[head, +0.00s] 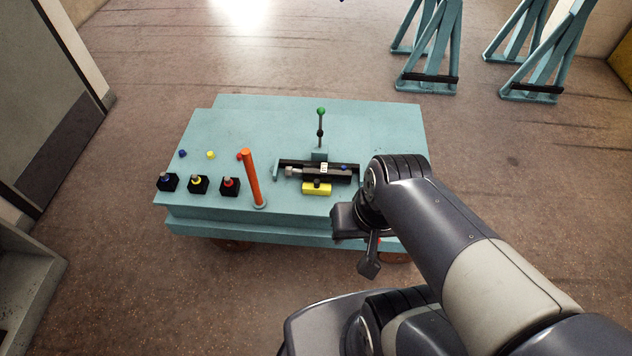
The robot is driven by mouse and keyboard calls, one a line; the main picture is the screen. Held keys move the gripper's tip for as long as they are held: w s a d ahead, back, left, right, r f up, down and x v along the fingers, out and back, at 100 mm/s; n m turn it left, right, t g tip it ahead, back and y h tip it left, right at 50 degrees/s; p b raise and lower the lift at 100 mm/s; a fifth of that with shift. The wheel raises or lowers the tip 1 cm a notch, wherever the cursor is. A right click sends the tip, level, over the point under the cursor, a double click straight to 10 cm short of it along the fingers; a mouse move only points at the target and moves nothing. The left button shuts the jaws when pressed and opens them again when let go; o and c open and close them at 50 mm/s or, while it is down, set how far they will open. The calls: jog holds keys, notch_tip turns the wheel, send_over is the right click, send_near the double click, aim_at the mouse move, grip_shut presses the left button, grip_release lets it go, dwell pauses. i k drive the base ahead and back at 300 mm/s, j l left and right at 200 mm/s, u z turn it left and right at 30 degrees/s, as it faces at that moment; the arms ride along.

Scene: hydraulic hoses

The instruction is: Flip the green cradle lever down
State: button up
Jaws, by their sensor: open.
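The green-knobbed cradle lever (321,131) stands upright behind the cradle on the teal cart. Its green ball is at the top, with a dark collar partway down the thin rod. The black cradle (341,176) holds a dark cylindrical part with a light fitting and a small white label. A yellow block (316,189) sits at its front. My gripper (366,258) is open, by the cart's front edge, right of and nearer than the cradle, apart from the lever. Only part of its fingers shows, and nothing is seen in it. My arm hides the cart's front right corner.
An orange post (252,179) stands on the cart (270,125) left of the cradle. Black blocks with blue, yellow (198,184) and red ports line the front left, with small coloured caps behind. The cart's back left is clear. Teal stands (428,70) are on the floor beyond.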

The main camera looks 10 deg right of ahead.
aim_at(321, 111)
jog(key=i+j+z, duration=0.55)
jog(key=i+j, duration=0.1)
jog(key=j, duration=0.1)
